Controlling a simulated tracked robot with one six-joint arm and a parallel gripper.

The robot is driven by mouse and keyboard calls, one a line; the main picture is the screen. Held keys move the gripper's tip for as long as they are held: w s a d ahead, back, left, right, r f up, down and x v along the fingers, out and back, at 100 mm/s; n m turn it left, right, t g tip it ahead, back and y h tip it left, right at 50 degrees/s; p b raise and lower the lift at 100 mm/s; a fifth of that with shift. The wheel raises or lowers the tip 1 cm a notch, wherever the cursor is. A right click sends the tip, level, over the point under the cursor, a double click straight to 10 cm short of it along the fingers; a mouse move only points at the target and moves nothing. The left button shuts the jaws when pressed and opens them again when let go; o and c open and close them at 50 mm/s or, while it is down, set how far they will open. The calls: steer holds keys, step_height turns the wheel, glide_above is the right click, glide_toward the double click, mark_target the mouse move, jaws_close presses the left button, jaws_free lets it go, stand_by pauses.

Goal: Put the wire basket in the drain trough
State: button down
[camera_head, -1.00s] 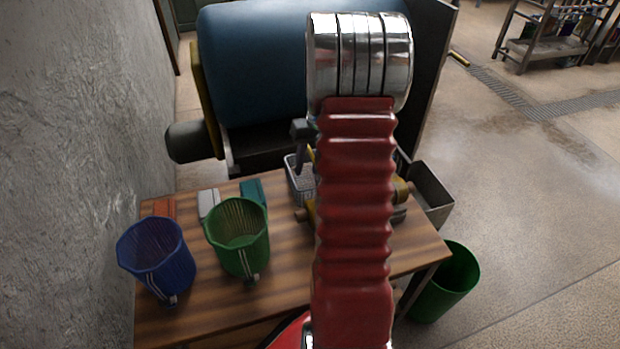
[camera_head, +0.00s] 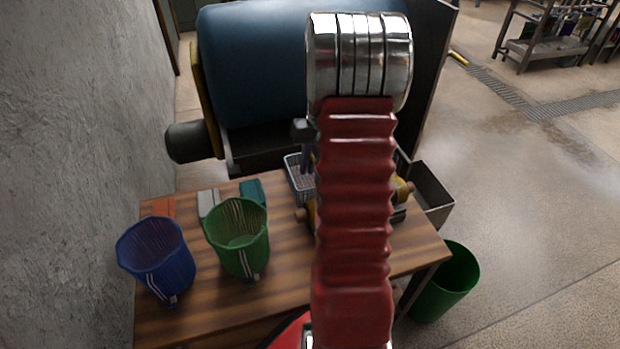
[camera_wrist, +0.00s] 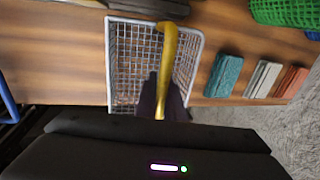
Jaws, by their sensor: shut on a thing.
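The wire basket (camera_head: 298,178) is a pale wire-mesh box at the back of the wooden table, left of my arm. In the wrist view the basket (camera_wrist: 128,62) lies under my gripper, with its white rim and a yellow arched handle (camera_wrist: 168,45) across it. My gripper (camera_wrist: 161,108) has its dark fingers shut on this handle; it also shows in the head view (camera_head: 308,152). Whether the basket touches the table is unclear. A grey open metal box (camera_head: 436,188), which looks like the drain trough, stands at the table's right end, partly behind my arm.
Blue (camera_head: 158,262) and green (camera_head: 238,240) baskets stand on the table's left. Teal (camera_head: 252,192), grey (camera_head: 207,203) and orange (camera_head: 160,207) blocks lie behind them. A large blue roller (camera_head: 255,65) is behind the table. My arm hides a yellow-ended object (camera_head: 403,190). A green bin (camera_head: 446,285) stands right.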

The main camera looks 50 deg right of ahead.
steer(key=shift+r, duration=0.1)
step_height(320, 180, up, 18)
stand_by(0.7)
steer(key=shift+s, duration=0.1)
stand_by(0.5)
